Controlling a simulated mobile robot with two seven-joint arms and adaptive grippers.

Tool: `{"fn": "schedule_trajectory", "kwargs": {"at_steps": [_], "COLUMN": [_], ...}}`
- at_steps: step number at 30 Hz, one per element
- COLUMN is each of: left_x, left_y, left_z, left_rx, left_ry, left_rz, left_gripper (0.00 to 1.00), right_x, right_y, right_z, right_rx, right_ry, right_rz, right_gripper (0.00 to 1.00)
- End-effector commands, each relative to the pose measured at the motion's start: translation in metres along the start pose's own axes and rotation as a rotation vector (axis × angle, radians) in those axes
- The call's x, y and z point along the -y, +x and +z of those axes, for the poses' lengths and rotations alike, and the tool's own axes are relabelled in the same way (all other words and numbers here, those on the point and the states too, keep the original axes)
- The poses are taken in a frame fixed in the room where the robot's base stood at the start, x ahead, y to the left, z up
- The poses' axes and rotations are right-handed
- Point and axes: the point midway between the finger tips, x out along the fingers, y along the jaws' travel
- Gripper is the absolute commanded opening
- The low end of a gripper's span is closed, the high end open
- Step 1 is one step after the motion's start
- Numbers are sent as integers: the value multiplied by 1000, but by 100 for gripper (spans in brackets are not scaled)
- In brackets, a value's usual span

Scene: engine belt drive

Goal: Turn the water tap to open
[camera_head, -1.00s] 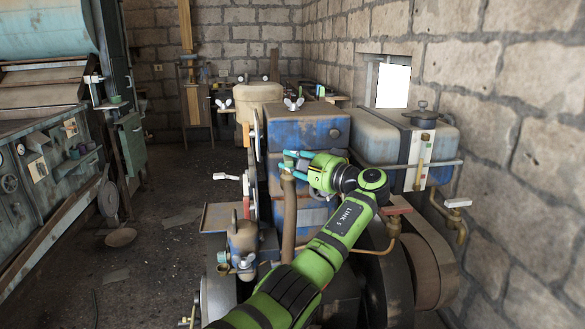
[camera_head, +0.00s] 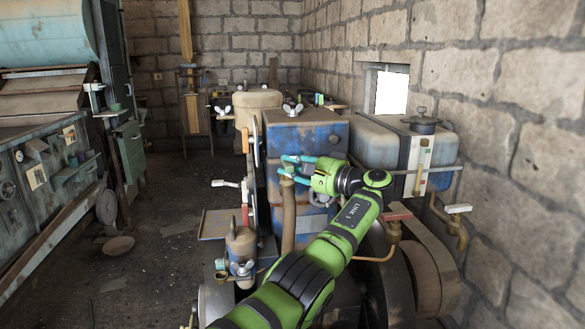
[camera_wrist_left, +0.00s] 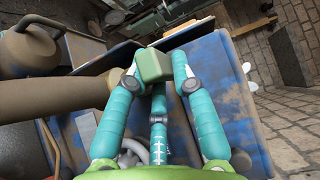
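My left gripper (camera_head: 287,165) reaches over the blue engine, its teal fingers at the top of an upright tan pipe (camera_head: 288,215). In the left wrist view, the fingertips press on both sides of a small grey-green block (camera_wrist_left: 154,65) by the end of this pipe. I cannot tell whether the block is a tap handle. A brass tap with a white handle (camera_head: 458,209) stands apart at the right, and a brass fitting with a red handle (camera_head: 396,213) is nearer my arm. My right gripper is not in view.
The blue engine block (camera_head: 300,133) is right behind my fingers. A blue tank (camera_head: 372,142) stands at the right by the stone wall. The floor (camera_head: 160,250) at left is mostly clear.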

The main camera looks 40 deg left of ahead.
Motion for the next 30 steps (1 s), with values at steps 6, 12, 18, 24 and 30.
{"fn": "schedule_trajectory", "kwargs": {"at_steps": [6, 12, 18, 24, 30], "left_x": [1, 1, 0, 1, 2], "left_y": [1, -1, -23, -68, -103], "left_z": [0, 0, -1, 0, 0], "left_rx": [2, 1, -3, -3, 0], "left_ry": [-3, -1, -1, 0, 0], "left_rz": [-2, -1, 0, 0, 1], "left_gripper": [49, 49, 49, 49, 49], "right_x": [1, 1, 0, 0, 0], "right_y": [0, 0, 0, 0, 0], "right_z": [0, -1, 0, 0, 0], "right_rx": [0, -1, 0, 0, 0], "right_ry": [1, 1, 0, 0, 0], "right_rz": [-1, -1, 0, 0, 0], "right_gripper": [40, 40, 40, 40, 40]}}
